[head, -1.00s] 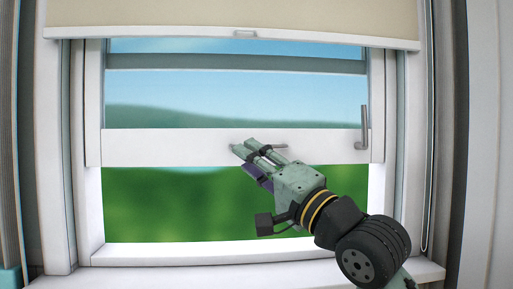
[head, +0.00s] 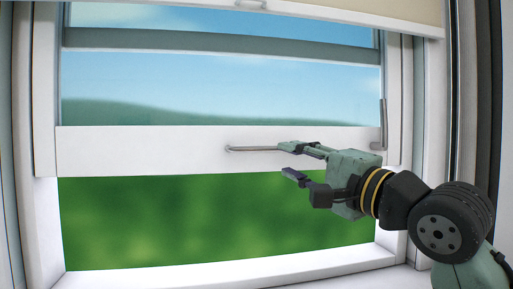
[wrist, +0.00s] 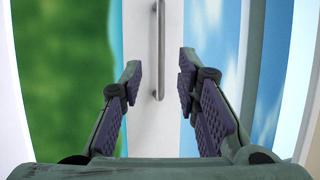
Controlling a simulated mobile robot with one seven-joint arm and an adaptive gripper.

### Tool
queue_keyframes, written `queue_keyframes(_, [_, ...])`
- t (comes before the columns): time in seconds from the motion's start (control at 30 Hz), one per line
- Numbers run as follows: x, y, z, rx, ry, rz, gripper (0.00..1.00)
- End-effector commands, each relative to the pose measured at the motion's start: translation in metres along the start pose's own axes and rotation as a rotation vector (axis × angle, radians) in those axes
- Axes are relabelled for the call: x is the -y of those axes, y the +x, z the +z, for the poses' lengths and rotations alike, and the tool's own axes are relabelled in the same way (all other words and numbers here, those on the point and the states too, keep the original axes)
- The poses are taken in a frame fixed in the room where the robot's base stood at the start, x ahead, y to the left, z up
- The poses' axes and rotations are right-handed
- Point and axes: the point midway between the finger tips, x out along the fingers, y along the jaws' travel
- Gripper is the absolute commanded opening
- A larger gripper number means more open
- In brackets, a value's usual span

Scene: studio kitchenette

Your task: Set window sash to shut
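The white window sash (head: 130,150) is raised, with its bottom rail about halfway up the frame and a wide open gap showing green below it. A slim grey bar handle (head: 255,149) lies level on that rail. My gripper (head: 286,161) is open and empty at the right end of the handle, its fingers pointing left. In the wrist view the handle (wrist: 158,50) shows between and beyond the spread purple-padded fingers of my gripper (wrist: 160,76). I cannot tell whether any finger touches it.
A grey upright lever (head: 383,125) stands at the sash's right side. A beige roller blind (head: 400,12) hangs across the top. The white sill (head: 230,278) runs below the opening, and the white frame (head: 425,120) bounds the right side.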

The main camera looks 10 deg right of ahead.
Motion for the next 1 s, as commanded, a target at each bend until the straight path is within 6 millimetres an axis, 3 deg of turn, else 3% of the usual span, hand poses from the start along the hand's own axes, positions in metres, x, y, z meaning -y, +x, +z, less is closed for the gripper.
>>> queue_keyframes(0.3, [0.003, 0.060, 0.000, 0.001, -0.001, 0.002, 0.30])
queue_keyframes(0.5, [0.002, 0.088, 0.000, 0.000, 0.000, 0.000, 0.30])
queue_keyframes(0.93, [0.000, 0.098, 0.000, 0.000, -0.001, -0.001, 0.30])
queue_keyframes(1.0, [0.000, 0.098, 0.000, 0.000, -0.001, -0.001, 0.25])
